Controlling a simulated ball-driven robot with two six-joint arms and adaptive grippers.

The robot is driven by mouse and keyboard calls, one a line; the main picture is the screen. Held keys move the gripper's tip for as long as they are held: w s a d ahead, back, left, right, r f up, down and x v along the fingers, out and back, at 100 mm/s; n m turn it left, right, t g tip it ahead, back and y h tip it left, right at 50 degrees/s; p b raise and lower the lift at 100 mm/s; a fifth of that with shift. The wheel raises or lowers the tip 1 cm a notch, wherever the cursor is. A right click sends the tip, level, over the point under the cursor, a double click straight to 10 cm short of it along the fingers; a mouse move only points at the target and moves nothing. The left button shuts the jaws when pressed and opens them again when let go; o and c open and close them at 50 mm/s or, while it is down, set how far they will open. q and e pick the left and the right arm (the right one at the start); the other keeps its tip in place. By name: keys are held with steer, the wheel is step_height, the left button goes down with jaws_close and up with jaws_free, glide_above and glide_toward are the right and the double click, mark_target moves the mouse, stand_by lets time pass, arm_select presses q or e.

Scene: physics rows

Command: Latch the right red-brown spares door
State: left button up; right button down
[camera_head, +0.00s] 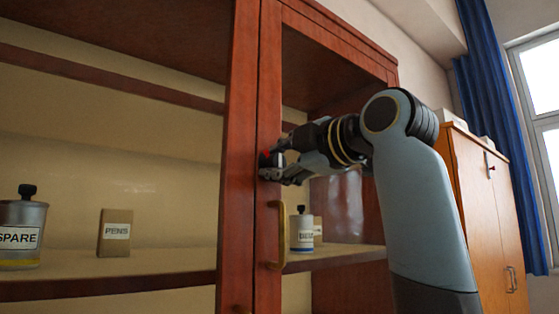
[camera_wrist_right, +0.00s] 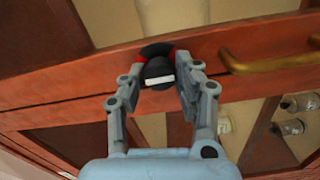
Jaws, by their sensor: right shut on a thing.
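The right red-brown door (camera_head: 268,100) has a glazed wooden frame and a brass handle (camera_head: 278,235). Its edge stands close beside the neighbouring red-brown upright (camera_head: 240,110); I cannot tell if any gap remains. A dark round latch knob (camera_wrist_right: 158,70) with a white bar and a red-and-black ring behind it sits on the door frame, above the handle. My right gripper (camera_head: 272,167) is shut on this knob, with one finger on each side in the right wrist view. In the head view the fingers largely hide the knob. My left gripper is not in view.
A grey SPARE tin (camera_head: 20,235) and a PENS box (camera_head: 115,232) stand on the left shelf. A labelled bottle (camera_head: 302,230) stands behind the right door. An orange-brown cabinet (camera_head: 485,200) and blue curtain (camera_head: 500,120) are at the right.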

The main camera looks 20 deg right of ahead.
steer(key=c, duration=1)
jaws_free()
steer(key=shift+o, duration=0.2)
steer(key=v, duration=0.7)
steer(key=shift+s, duration=0.2)
steer(key=shift+d, duration=0.1)
